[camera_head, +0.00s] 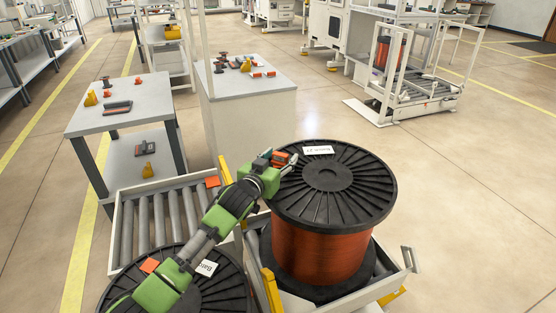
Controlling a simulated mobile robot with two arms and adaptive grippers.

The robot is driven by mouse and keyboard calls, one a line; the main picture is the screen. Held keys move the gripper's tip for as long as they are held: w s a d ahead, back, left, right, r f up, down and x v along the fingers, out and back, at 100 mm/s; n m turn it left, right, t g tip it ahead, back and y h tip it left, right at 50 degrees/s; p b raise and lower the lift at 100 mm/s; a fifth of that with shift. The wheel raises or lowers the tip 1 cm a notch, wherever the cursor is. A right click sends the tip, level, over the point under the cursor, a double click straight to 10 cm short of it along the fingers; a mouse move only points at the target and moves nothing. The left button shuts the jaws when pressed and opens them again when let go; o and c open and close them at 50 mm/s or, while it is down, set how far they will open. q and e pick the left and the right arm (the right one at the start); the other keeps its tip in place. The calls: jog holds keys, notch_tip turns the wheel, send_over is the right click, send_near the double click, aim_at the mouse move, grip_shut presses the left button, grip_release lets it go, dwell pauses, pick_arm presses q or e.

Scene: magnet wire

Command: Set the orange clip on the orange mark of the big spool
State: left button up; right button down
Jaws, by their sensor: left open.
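The big spool (340,185) stands upright at the right, with a black ribbed top flange, a white label (318,150) and copper-coloured wire below. My left arm reaches up from the bottom left, and my left gripper (288,160) is at the flange's upper left edge, with its jaws open. An orange piece, likely the orange clip (281,158), shows at the fingertips on the flange edge. I cannot tell whether it touches the fingers. The orange mark is not distinguishable there. My right gripper is out of view.
A second black-flanged spool (225,290) with a label and an orange piece (150,265) lies below my arm. A roller conveyor (140,230) is behind it. Another orange piece (213,182) sits on its frame. Two tables with small parts stand behind.

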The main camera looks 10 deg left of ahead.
pick_arm(q)
jog(key=p+v, duration=0.1)
jog(key=v, duration=1.1)
jog(key=shift+r+p, duration=0.15)
jog(key=shift+p, duration=0.2)
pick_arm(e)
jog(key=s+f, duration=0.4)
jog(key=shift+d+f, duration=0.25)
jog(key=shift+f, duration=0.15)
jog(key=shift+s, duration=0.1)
